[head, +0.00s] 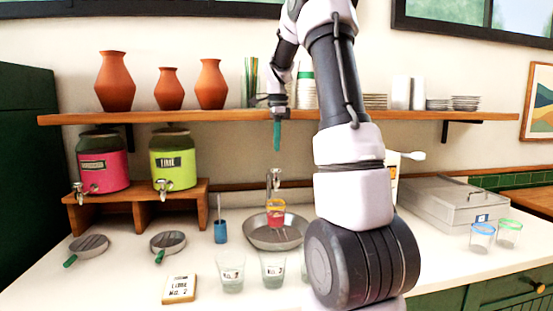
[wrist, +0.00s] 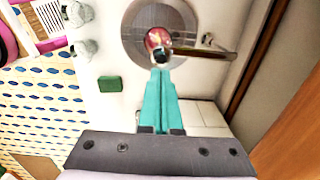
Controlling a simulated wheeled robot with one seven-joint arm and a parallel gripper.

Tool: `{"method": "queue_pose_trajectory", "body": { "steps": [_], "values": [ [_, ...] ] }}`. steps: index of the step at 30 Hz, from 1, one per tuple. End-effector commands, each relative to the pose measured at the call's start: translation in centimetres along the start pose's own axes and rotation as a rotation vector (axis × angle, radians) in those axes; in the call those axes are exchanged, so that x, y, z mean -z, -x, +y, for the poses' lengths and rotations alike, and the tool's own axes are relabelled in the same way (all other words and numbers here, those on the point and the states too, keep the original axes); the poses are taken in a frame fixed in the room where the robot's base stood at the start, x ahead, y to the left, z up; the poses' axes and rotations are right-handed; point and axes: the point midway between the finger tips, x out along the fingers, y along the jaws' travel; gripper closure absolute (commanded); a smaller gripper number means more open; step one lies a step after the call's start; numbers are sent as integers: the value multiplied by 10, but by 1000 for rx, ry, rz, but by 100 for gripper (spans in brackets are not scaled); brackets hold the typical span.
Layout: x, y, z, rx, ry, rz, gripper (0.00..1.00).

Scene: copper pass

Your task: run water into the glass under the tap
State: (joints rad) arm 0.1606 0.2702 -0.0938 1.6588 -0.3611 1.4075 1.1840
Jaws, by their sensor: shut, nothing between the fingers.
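The tap (head: 275,180) stands at the back of the counter, above a round metal basin (head: 250,235). A glass (head: 276,214) with an orange rim and a reddish body is in the basin below the tap. In the wrist view the basin (wrist: 130,35) shows from above, with the red glass (wrist: 155,36) inside it and the metal tap arm (wrist: 205,52) reaching in from the right. My gripper (head: 277,148) points down above the tap, its teal fingers shut and empty. In the wrist view the fingertips (wrist: 160,68) appear just below the glass and tap end. I cannot tell whether they touch the tap.
A shelf (head: 220,118) with orange vases runs behind my arm. Pink (head: 103,162) and green (head: 174,157) dispensers stand left. A blue cup (head: 221,232) is left of the basin; clear glasses (head: 231,274) stand in front. A metal box (head: 450,200) is right. My arm hides part of the counter.

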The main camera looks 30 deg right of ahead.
Motion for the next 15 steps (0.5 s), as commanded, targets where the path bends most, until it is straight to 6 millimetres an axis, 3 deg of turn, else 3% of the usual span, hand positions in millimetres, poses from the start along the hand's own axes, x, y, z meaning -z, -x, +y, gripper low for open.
{"method": "queue_pose_trajectory", "body": {
  "steps": [6,15],
  "values": [
    [0,27,0,4,1,0,100],
    [0,31,0,4,1,0,100]
  ]
}}
